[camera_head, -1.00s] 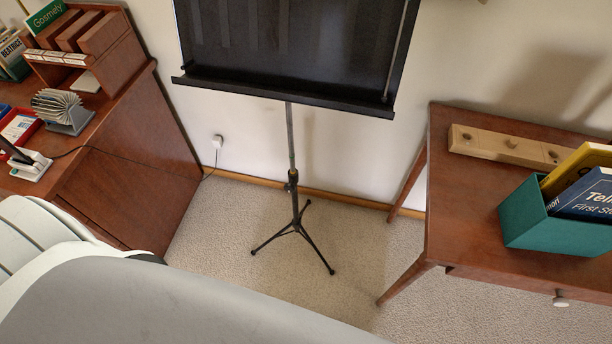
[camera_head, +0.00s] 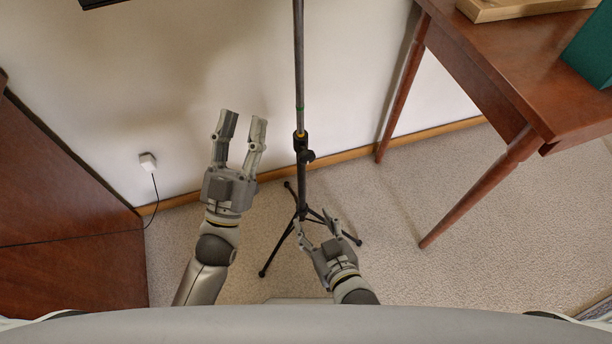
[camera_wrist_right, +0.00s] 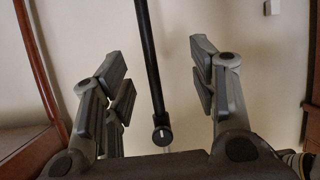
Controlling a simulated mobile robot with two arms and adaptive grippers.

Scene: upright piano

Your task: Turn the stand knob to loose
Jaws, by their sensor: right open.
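The music stand's dark pole (camera_head: 298,70) stands upright on a tripod base (camera_head: 302,214). Its small dark knob (camera_head: 308,157) sticks out to the right of the collar on the pole. My left gripper (camera_head: 243,122) is open and empty, left of the pole and a little higher in the picture than the knob. My right gripper (camera_head: 314,222) is open, below the knob in the picture. In the right wrist view, the pole (camera_wrist_right: 150,60) and the round knob (camera_wrist_right: 162,136) with a white mark lie between the spread fingers, with no finger touching the knob.
A brown wooden table (camera_head: 500,62) stands at the right, its legs near the stand. A wooden cabinet (camera_head: 60,210) is at the left. The wall with a white socket (camera_head: 148,162) is behind. Carpet (camera_head: 395,210) is free between stand and table.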

